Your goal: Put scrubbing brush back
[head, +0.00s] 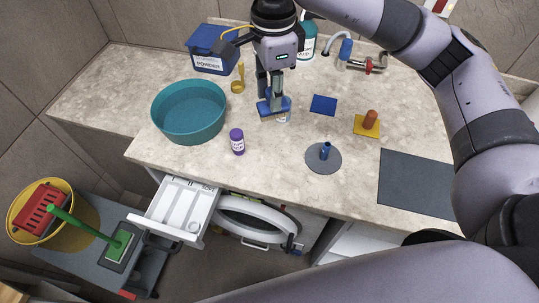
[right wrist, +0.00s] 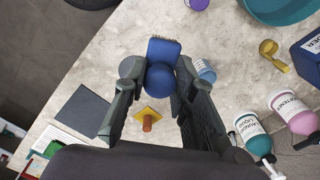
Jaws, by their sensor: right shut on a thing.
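The blue scrubbing brush (head: 284,103) is held by my right gripper (head: 271,98) above the counter. In the right wrist view the brush (right wrist: 164,50) shows a round knob, a rectangular block and a thin edge of tan bristles. The fingers of my right gripper (right wrist: 152,85) are shut on its knob. A flat blue square (head: 323,105) lies on the counter just right of the brush in the head view; nothing stands on it. My left gripper is not in view.
A small bottle (right wrist: 206,70) stands close by the held brush, partly hidden in the head view. A teal basin (head: 188,112), purple bottle (head: 237,142), grey disc with blue peg (head: 323,158) and yellow square with orange knob (head: 367,127) are around. The front-middle counter has free room.

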